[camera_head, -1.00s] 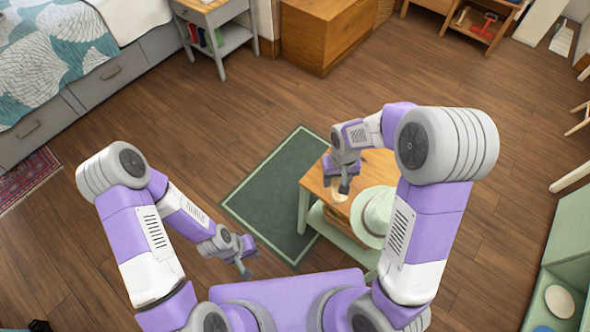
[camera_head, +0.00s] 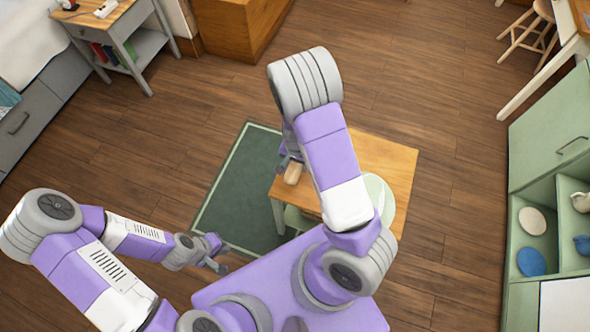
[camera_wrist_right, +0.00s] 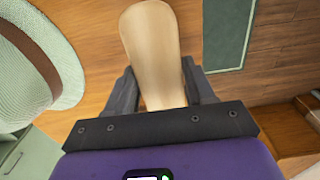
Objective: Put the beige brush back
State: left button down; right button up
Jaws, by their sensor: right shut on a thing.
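The beige brush (camera_head: 293,173) shows as a small pale piece at the left edge of the small wooden table (camera_head: 385,152). In the right wrist view the brush (camera_wrist_right: 152,50) shows as a smooth, rounded, pale wooden body between the fingers. My right gripper (camera_wrist_right: 160,90) is shut on it. In the head view this gripper is mostly hidden behind my right forearm. Whether the brush touches the table is unclear. My left gripper (camera_head: 218,264) hangs low at left, away from the table, and its fingers are too small to read.
A pale green hat (camera_head: 378,194) sits on the table, partly behind my right arm; it also shows in the right wrist view (camera_wrist_right: 30,70). A dark green rug (camera_head: 235,195) lies left of the table. A green cabinet (camera_head: 550,130) stands at right. Open wood floor surrounds the table.

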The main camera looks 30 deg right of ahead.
aim_at(296, 169)
jog(key=shift+f+b, duration=0.9)
jog(key=shift+f, duration=1.45)
jog(key=shift+f, duration=0.1)
jog(key=o, duration=0.9)
jog(key=shift+o, duration=0.2)
